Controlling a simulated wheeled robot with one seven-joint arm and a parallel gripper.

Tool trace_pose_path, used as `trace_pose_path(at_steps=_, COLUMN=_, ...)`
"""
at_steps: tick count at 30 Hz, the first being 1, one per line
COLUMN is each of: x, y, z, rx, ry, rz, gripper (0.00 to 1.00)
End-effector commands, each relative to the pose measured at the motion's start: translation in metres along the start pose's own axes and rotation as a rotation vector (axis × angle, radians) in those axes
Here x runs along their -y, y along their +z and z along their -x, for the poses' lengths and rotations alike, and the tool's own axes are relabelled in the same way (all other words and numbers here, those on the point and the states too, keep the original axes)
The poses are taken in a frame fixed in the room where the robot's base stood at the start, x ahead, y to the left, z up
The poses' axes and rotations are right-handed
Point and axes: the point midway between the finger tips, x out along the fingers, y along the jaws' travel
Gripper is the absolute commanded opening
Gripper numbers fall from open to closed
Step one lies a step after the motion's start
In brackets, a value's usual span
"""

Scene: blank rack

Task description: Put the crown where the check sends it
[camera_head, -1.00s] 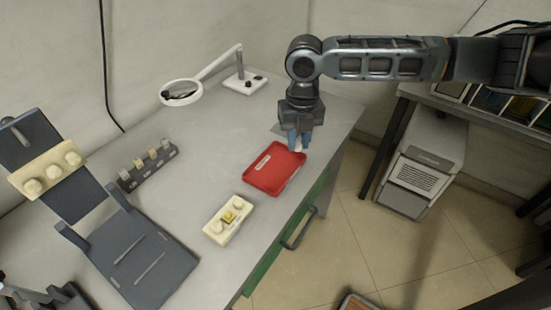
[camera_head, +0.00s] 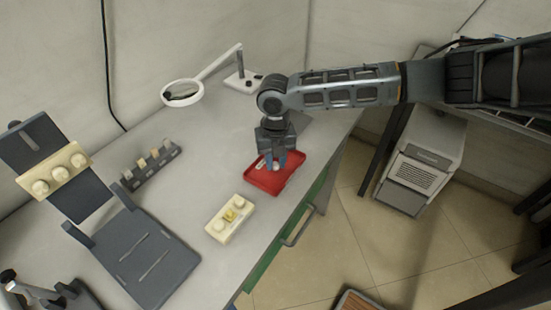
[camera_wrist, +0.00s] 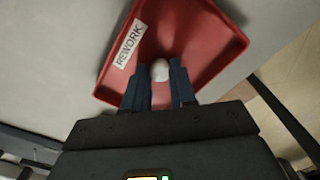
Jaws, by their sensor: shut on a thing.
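My gripper (camera_head: 278,164) points down over the red tray (camera_head: 291,176) on the bench. It is shut on a small white crown (camera_head: 276,167). In the wrist view the crown (camera_wrist: 160,70) sits between the two blue fingertips (camera_wrist: 160,80), with the red tray (camera_wrist: 205,30) behind it. The tray carries a white label (camera_wrist: 131,44) that reads REWORK. Whether the crown touches the tray floor I cannot tell. A cream model block (camera_head: 229,219) with a yellow-topped middle stands on the bench, left of and nearer than the tray.
A dark rack (camera_head: 151,167) with several small pieces stands at the left. A dark fixture (camera_head: 146,262) holds a cream block (camera_head: 58,172) with three white crowns. A magnifier lamp (camera_head: 184,92) stands behind. The bench edge and green drawer (camera_head: 262,262) lie right.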

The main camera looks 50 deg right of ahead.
Motion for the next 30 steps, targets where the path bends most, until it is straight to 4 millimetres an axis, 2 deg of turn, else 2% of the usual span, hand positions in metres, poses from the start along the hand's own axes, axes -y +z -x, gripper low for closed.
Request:
trace_pose_path(at_steps=5, x=0.0, y=0.0, z=-0.004, rx=0.0, ry=0.0, rz=0.0, gripper=0.0)
trace_pose_path(at_steps=6, x=0.0, y=0.0, z=-0.003, rx=0.0, ry=0.0, rz=0.0, gripper=0.3)
trace_pose_path(at_steps=13, x=0.0, y=0.0, z=-0.003, rx=0.0, ry=0.0, rz=0.0, gripper=0.51)
trace_pose_path(at_steps=23, x=0.0, y=0.0, z=0.003, rx=0.001, ry=0.0, rz=0.0, gripper=0.51)
trace_pose_path(at_steps=26, x=0.001, y=0.001, z=0.014, rx=0.003, ry=0.0, rz=0.001, gripper=0.51)
trace_pose_path(at_steps=30, x=0.0, y=0.001, z=0.04, rx=0.004, ry=0.001, rz=0.003, gripper=0.51)
